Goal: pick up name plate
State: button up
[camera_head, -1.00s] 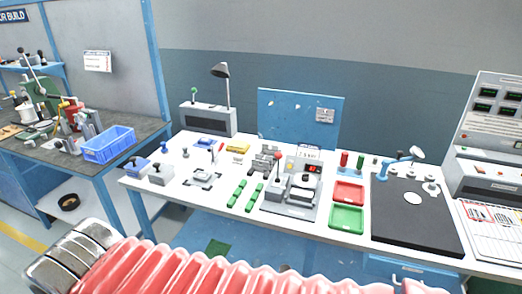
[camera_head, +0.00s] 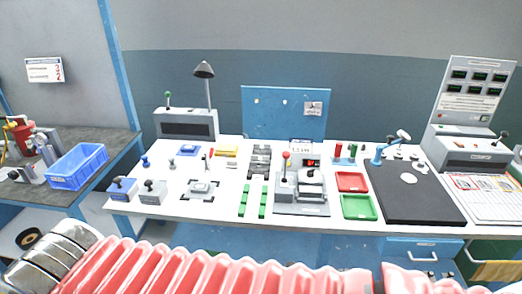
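I cannot tell for sure which item is the name plate. Small flat pieces lie on the white bench (camera_head: 335,208), too small to read. A yellow flat piece (camera_head: 226,152) lies near its back, left of the middle. A small white lettered sign (camera_head: 303,146) stands behind the grey fixture (camera_head: 302,192), which has a red-knobbed lever. A small grey block fixture (camera_head: 200,190) sits at the left front. My gripper is not in view. My pink ribbed arm cover fills the bottom edge, well in front of the bench.
A red tray (camera_head: 352,182) and a green tray (camera_head: 359,207) lie left of a black mat (camera_head: 414,193). Green strips (camera_head: 244,201) lie near the front edge. A lamp (camera_head: 205,72) rises at the back left. A blue bin (camera_head: 77,165) is on the side table. A grey console (camera_head: 478,110) stands right.

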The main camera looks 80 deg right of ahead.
aim_at(266, 149)
jog(key=z, duration=0.35)
jog(key=i, duration=0.65)
jog(key=z, duration=0.95)
jog(key=i, duration=0.7)
jog(key=z, duration=0.35)
